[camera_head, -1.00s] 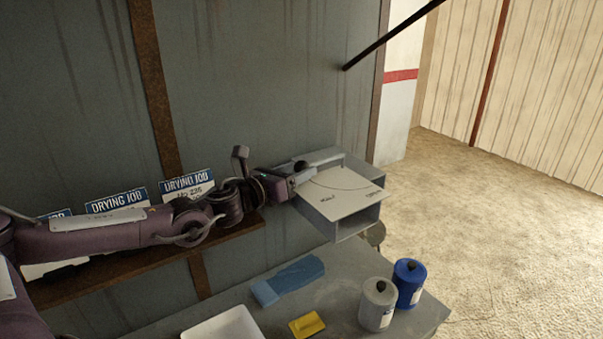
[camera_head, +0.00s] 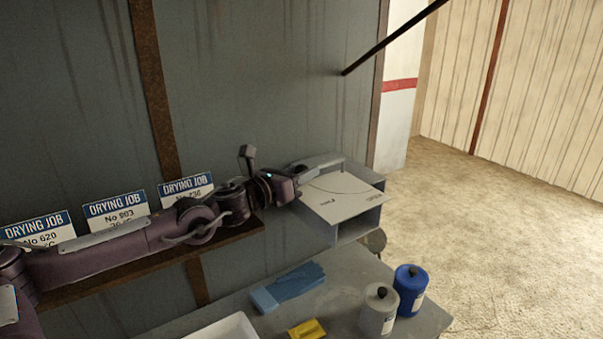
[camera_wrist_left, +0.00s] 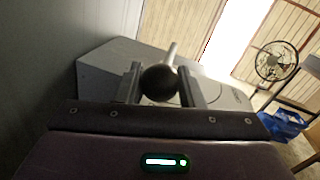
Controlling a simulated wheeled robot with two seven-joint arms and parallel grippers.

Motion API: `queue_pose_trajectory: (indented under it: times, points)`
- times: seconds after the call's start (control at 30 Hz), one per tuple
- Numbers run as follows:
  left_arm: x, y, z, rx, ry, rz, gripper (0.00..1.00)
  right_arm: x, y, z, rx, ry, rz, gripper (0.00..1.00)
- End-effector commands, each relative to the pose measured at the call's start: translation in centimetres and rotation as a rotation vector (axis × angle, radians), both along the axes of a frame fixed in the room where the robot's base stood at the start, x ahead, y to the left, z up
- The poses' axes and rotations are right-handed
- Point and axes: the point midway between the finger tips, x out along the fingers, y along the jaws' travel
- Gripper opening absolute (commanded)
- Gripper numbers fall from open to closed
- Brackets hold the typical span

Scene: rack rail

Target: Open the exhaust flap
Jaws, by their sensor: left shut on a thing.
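The exhaust flap box is a grey metal duct (camera_head: 318,229) on the wall, with a pale plate (camera_head: 345,196) on top marked with an arc and small lettering. In the left wrist view the grey box (camera_wrist_left: 105,60) lies beyond my fingers. My left gripper (camera_head: 296,188) is at the plate's left edge. In the left wrist view its two fingers (camera_wrist_left: 158,84) are shut on a dark round knob (camera_wrist_left: 159,83) with a light rod behind it. The fingers hide part of the knob's mounting. My right gripper is not in view.
Below stands a grey bench with a grey canister (camera_head: 379,309), a blue canister (camera_head: 410,288), blue gloves (camera_head: 290,285), a yellow item (camera_head: 307,329) and a white tray (camera_head: 225,330). Drying job cards (camera_head: 115,215) stand on a wall shelf. A dark bar (camera_head: 395,37) slants above.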

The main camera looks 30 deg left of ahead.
Motion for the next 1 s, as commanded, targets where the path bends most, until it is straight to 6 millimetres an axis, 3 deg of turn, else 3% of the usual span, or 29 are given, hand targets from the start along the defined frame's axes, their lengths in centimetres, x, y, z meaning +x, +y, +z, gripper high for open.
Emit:
queue_pose_trajectory:
  times: [0.1, 0.53, 0.93, 0.97, 1.0]
  points:
    - [0.0, 0.0, -0.1, 0.0, 0.001, 0.0, 0.0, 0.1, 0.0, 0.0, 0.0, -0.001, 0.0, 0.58]
    - [-0.4, -1.5, -0.3, -0.001, -0.002, 0.114, 0.0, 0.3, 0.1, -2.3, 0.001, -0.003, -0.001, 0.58]
    - [-0.6, -1.7, -0.1, 0.0, 0.003, 0.139, 0.0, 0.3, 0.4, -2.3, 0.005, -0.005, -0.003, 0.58]
    - [-0.6, -1.7, -0.1, 0.0, 0.003, 0.139, 0.38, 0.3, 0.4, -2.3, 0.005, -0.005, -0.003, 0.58]
    - [-0.6, -1.7, -0.1, 0.0, 0.003, 0.139, 0.43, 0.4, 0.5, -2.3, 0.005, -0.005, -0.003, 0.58]
